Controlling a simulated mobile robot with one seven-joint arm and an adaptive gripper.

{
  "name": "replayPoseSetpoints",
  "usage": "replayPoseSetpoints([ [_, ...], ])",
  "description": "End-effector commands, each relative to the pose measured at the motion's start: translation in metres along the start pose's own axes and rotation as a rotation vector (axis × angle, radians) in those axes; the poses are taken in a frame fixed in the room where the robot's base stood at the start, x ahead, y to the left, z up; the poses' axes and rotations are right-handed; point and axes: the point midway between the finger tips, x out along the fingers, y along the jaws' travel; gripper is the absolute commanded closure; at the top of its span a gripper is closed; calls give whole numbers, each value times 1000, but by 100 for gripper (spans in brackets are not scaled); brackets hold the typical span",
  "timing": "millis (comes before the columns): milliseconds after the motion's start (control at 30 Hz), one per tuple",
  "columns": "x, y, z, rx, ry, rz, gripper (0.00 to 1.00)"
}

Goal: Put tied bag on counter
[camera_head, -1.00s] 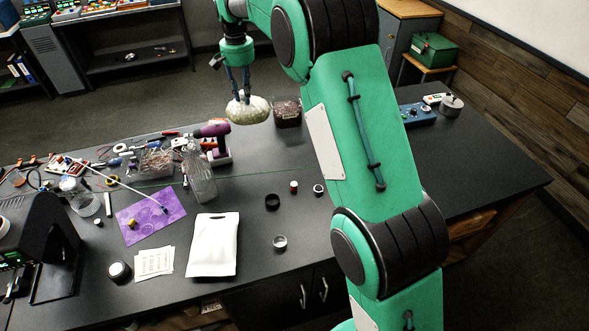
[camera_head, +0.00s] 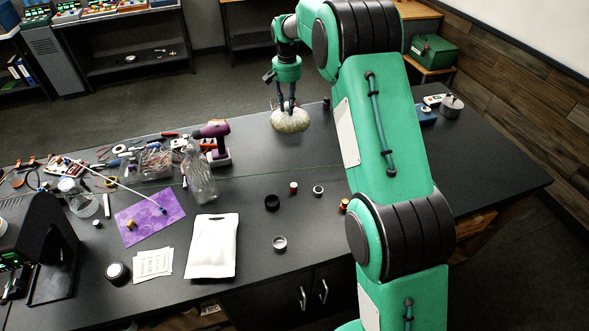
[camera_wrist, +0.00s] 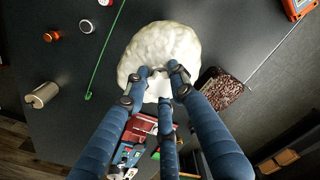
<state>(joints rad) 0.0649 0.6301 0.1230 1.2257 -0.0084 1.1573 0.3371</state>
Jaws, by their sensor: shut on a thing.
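The tied bag (camera_head: 290,122) is a pale, lumpy, rounded bundle. My gripper (camera_head: 287,104) is shut on its top and the bag hangs below the fingers. In the wrist view the bag (camera_wrist: 160,52) shows as a whitish mass at the fingertips (camera_wrist: 160,80). The dark counter (camera_head: 262,222) lies under it; in the head view the bag appears over the counter's back part. I cannot tell whether the bag touches the counter.
A purple drill (camera_head: 212,132) and a clear bottle (camera_head: 200,180) stand left of the bag. Small lids and rings (camera_head: 272,202) lie in front. A white pouch (camera_head: 212,248) lies near the front edge. The counter between bag and rings is clear.

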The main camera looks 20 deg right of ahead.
Motion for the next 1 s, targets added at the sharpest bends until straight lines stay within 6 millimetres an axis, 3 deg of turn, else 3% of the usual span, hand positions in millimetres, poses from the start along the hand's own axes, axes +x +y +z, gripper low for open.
replayPoseSetpoints([
  [100, 36, -1, 1, -1, -2, 1, 100],
  [300, 73, -1, 0, 0, 2, -1, 100],
  [467, 83, -2, 0, -1, 3, -1, 100],
  [833, 85, -2, 0, -1, 2, -1, 100],
  [1000, 99, -1, 1, -1, 0, 0, 100],
])
